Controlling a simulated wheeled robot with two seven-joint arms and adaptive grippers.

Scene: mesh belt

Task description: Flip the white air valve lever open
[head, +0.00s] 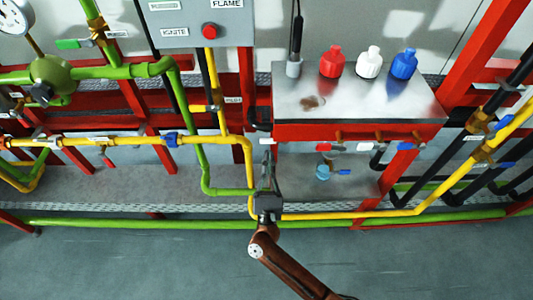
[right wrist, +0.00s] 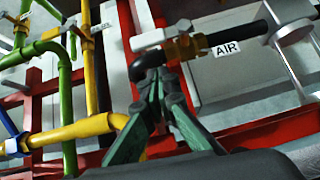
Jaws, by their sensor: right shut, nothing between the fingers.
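The white air valve lever (right wrist: 147,40) shows in the right wrist view, pointing left from a brass valve (right wrist: 182,47) beside a label reading AIR (right wrist: 226,47). The lever lies roughly in line with the black hose (right wrist: 238,37). My right gripper (right wrist: 154,78) is shut and empty, its fingertips just below the lever and in front of a black pipe bend; I cannot tell whether they touch anything. In the head view my right gripper (head: 266,158) points up at the left end of the steel-topped bench. My left gripper is not in view.
The steel-topped bench (head: 420,105) carries red (head: 332,62), white (head: 369,62) and blue (head: 404,64) bottles. Yellow (head: 205,140) and green (head: 203,165) pipes run close to my right gripper's left. A red-handled valve (head: 323,148) sits under the bench edge. The floor in front is clear.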

